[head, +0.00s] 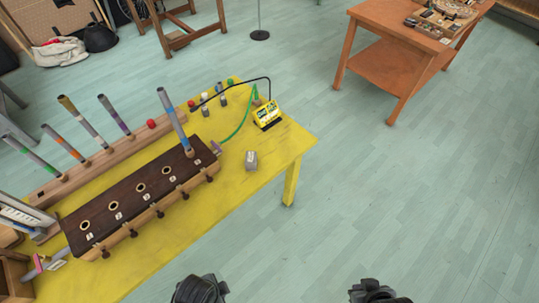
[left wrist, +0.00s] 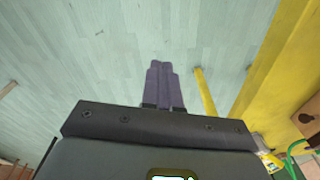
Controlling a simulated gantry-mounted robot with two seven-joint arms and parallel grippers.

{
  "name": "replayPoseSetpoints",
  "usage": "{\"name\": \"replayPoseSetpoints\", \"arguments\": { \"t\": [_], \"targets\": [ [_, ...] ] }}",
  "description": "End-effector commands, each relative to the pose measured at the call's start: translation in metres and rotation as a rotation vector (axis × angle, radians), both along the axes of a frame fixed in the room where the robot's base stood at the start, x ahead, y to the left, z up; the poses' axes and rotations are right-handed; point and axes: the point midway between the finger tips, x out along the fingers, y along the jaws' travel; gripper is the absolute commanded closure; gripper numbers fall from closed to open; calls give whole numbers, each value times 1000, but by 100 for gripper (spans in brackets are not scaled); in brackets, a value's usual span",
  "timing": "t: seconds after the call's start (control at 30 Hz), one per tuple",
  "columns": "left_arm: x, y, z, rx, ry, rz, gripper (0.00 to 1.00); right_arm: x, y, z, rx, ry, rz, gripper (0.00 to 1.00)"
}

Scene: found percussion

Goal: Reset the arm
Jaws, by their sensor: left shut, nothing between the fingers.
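My left gripper (left wrist: 164,66) shows in the left wrist view with its two fingers together. It is shut and empty, over the greenish floor and beside the yellow table (left wrist: 292,55). In the head view, two black parts of my arms show at the bottom edge, one left of centre and one right of centre. No fingers can be made out on them, so the right gripper's fingers are out of sight.
A brown table (head: 385,70) stands behind right. Open floor lies between.

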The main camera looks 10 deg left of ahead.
Motion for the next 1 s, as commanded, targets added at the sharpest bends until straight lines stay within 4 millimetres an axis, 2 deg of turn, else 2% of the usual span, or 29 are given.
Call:
{"name": "replayPoseSetpoints", "arguments": {
  "t": [0.03, 0.1, 0.2, 0.3, 0.4, 0.43, 0.67, 0.9, 1.0],
  "targets": [
    [3, 18, 15, -4, -31, 127, 100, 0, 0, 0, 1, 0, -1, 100],
    [13, 39, 37, -10, -84, 289, 100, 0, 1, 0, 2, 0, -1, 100],
    [32, 62, 69, -33, -175, 492, 100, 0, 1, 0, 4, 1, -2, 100],
    [39, 65, 89, -77, -220, 658, 100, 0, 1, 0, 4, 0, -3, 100],
    [40, 64, 88, -112, -209, 831, 100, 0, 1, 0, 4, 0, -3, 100],
    [40, 64, 108, -113, -210, 828, 100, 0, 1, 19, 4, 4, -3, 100],
    [40, 64, 175, -110, -209, 820, 100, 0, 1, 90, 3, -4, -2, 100],
    [40, 64, 256, -110, -208, 818, 100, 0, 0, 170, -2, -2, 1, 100],
    [40, 64, 282, -109, -208, 818, 100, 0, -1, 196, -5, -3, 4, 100]
  ]
}}
